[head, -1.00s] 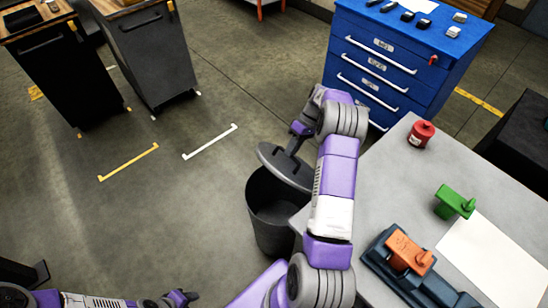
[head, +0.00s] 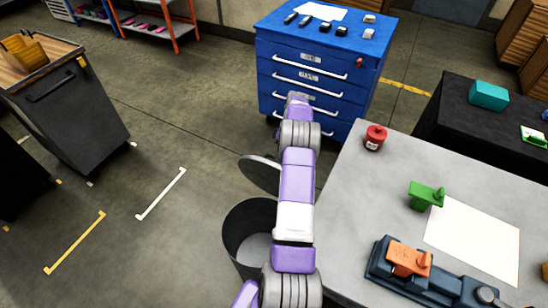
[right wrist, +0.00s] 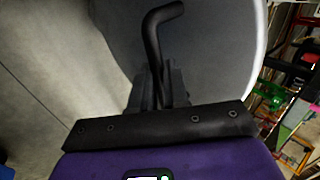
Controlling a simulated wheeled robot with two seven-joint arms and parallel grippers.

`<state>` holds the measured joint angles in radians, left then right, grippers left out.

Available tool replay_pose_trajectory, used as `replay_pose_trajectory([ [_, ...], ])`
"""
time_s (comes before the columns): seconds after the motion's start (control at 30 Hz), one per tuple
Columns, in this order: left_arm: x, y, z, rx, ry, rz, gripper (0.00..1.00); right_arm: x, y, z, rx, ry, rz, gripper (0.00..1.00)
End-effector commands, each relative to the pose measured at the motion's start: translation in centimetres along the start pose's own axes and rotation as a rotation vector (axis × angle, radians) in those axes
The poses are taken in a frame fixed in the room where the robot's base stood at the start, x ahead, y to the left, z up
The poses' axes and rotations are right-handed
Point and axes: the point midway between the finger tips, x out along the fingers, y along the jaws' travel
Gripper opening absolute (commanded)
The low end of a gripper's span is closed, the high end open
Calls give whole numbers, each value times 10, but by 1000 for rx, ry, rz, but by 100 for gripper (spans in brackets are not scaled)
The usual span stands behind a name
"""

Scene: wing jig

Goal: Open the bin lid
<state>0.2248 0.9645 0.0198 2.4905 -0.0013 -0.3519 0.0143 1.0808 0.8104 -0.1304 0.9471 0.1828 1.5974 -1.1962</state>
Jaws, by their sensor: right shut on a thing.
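The dark grey bin (head: 230,245) stands on the floor left of the grey table, its mouth uncovered and its inside partly showing. The round grey lid (head: 258,172) is tilted up at the far side of the bin's mouth; my right arm covers its right part. In the right wrist view the lid (right wrist: 215,55) fills the upper middle, with its black bent handle (right wrist: 158,45) running down between the fingers. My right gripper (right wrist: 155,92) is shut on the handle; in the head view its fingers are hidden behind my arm. My left gripper is out of view.
A blue drawer cabinet (head: 310,80) stands beyond. The floor left of the bin is clear.

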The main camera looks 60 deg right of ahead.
Motion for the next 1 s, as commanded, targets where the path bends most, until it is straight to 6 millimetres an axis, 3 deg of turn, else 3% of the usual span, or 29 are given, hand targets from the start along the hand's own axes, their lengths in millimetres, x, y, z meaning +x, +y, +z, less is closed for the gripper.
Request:
replay_pose_trajectory([
  [0.03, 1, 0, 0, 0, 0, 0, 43, 9, 4, 4, 3, -11, -6, 0],
  [0.27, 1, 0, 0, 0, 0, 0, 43, 9, 4, 4, 3, -12, -6, 0],
  [0.3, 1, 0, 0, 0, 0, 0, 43, 9, 4, 4, 3, -12, -6, 16],
  [0.47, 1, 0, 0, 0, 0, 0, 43, 8, 3, 3, 3, -10, -7, 40],
  [0.83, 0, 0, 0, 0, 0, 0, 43, 3, 2, 1, 1, -4, -4, 40],
  [1.0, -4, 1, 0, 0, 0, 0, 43, -12, 2, 0, 2, -3, -2, 40],
])
